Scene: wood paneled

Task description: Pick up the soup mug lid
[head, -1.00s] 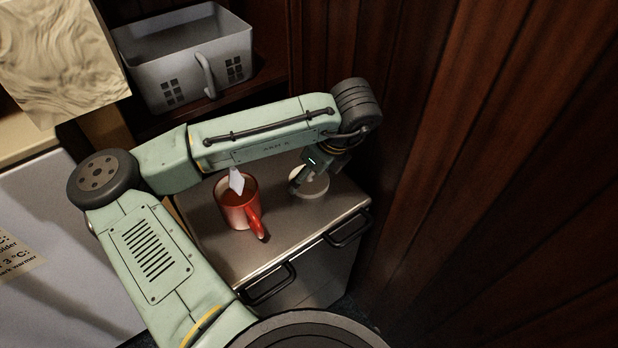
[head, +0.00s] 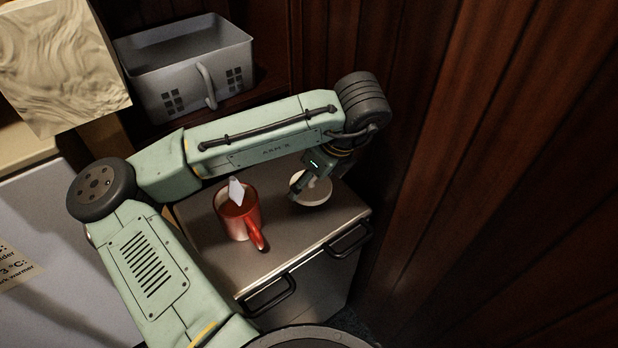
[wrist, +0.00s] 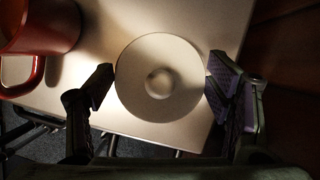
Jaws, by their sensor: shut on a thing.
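The soup mug lid (head: 318,200) is a pale round disc with a small knob in its middle. It is at the right part of the cabinet top, to the right of the red mug. In the wrist view the lid (wrist: 160,100) lies between the two fingers of my gripper (wrist: 160,79), with a fingertip at its rim on each side. In the head view my gripper (head: 310,187) comes down on it from above and partly hides it. My gripper is shut on the lid. I cannot tell whether the lid touches the surface.
The red mug (head: 250,216), with a white piece (head: 236,190) sticking up in it, stands left of the lid. The metal cabinet top (head: 290,235) is clear in front. A wood-paneled wall (head: 480,170) rises close on the right. A grey basket (head: 190,85) sits on a shelf behind.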

